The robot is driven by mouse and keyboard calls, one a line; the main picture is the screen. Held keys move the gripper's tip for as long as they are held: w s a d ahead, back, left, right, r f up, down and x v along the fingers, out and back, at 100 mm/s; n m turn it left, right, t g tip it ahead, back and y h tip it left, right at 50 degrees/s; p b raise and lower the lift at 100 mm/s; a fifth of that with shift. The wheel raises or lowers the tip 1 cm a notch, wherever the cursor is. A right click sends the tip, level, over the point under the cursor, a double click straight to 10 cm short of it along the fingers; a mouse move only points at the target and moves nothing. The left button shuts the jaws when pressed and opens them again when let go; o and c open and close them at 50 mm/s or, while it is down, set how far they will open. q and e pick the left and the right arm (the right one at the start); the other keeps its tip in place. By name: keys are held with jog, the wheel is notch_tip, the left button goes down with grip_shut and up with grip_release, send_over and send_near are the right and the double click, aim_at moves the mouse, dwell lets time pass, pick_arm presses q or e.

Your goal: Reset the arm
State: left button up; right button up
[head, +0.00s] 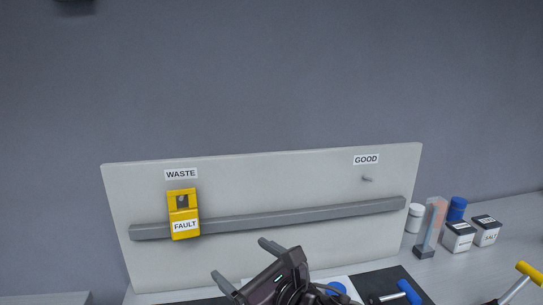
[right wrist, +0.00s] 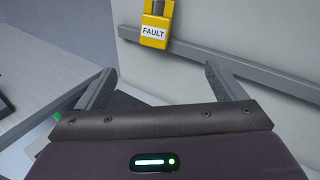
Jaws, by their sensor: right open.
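My right gripper (head: 243,264) is in front of the white board at the bottom of the head view. Its fingers are apart and nothing is between them. It also shows open in the right wrist view (right wrist: 158,85). A yellow FAULT tag (head: 184,214) is on the board under the WASTE label (head: 181,174). The tag also shows in the right wrist view (right wrist: 154,32), beyond the gripper and apart from it. The GOOD label (head: 366,159) is at the right, with a bare small peg (head: 367,179) below it. My left gripper is not in view.
A grey rail (head: 300,215) crosses the board. At the right stand a clear container with reddish contents (head: 430,226), a white-lidded jar (head: 414,217), a blue-capped jar (head: 457,208) and a SALT box (head: 487,232). Blue-handled (head: 409,291) and yellow-handled (head: 529,272) items are at the front right.

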jog(key=s+d+f+m+g+h, duration=0.1)
jog(key=s+d+f+m+h, duration=0.2)
jog(key=m, duration=0.6)
jog(key=s+d+f+m+h, duration=0.1)
jog(key=d+f+m+h, duration=0.1)
jog(key=d+f+m, duration=0.5)
jog(key=s+d+f+m+g+h, duration=0.1)
jog(key=s+d+f+m+h, duration=0.15)
jog(key=m, duration=0.85)
jog(key=s+d+f+m+g+h, duration=0.4)
jog(key=s+d+f+m+g, duration=0.3)
jog(key=s+d+f+m, duration=0.8)
jog(key=a+f+m+g, duration=0.1)
jog(key=a+f+m, duration=0.15)
jog(key=f, duration=2.35)
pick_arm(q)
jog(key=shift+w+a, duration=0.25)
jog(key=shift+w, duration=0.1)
pick_arm(e)
jog(key=s+d+f+g, duration=0.1)
jog(key=s+d+f, duration=0.2)
jog(key=s+f, duration=1.6)
jog(key=shift+s+f+n+g, duration=0.2)
jog(key=shift+s+n+g, duration=0.1)
jog(key=shift+s+n, duration=0.25)
jog(key=shift+a, duration=0.1)
